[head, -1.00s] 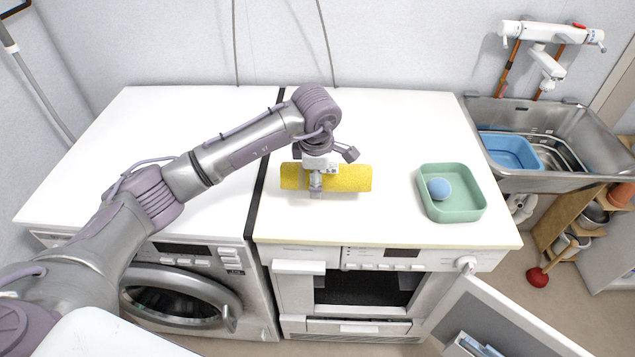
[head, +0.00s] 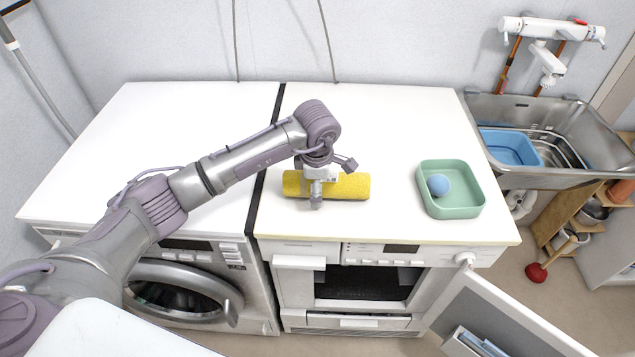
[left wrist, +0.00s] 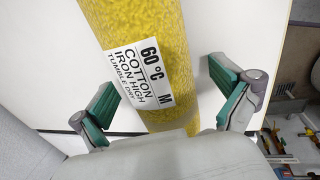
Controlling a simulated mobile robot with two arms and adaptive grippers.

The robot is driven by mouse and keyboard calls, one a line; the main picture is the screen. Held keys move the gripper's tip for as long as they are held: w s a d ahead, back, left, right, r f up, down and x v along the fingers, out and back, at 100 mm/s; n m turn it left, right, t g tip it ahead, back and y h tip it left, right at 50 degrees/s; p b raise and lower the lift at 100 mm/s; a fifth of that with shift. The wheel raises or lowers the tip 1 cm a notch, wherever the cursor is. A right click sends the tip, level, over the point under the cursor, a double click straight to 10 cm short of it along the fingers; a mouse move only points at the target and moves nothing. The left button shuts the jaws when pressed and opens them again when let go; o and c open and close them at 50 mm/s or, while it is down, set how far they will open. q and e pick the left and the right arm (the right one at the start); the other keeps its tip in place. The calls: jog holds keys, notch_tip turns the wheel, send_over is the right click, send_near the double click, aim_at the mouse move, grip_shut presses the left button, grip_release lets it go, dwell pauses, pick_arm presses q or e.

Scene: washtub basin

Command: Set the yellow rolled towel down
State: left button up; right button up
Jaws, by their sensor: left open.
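The yellow rolled towel (head: 350,186) lies crosswise on the white worktop (head: 375,130) of the right-hand appliance. My left gripper (head: 317,197) is over the left half of the towel, with its fingers pointing down. In the left wrist view the towel (left wrist: 140,55), with a white care label, runs between the two green-padded fingers. The fingers are spread, with a gap on each side of the towel. The towel's underside is hidden. My right gripper is not shown.
A green tray (head: 452,212) with a blue ball (head: 438,185) stands to the right of the towel. A metal sink (head: 560,110) holding a blue basin (head: 510,148) is farther right. The worktop behind the towel is clear.

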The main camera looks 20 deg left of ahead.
pick_arm(q)
jog(key=shift+r, duration=0.25)
jog(key=b+v, duration=0.1)
jog(key=v, duration=1)
jog(key=shift+r+b, duration=0.35)
jog(key=shift+r, duration=0.05)
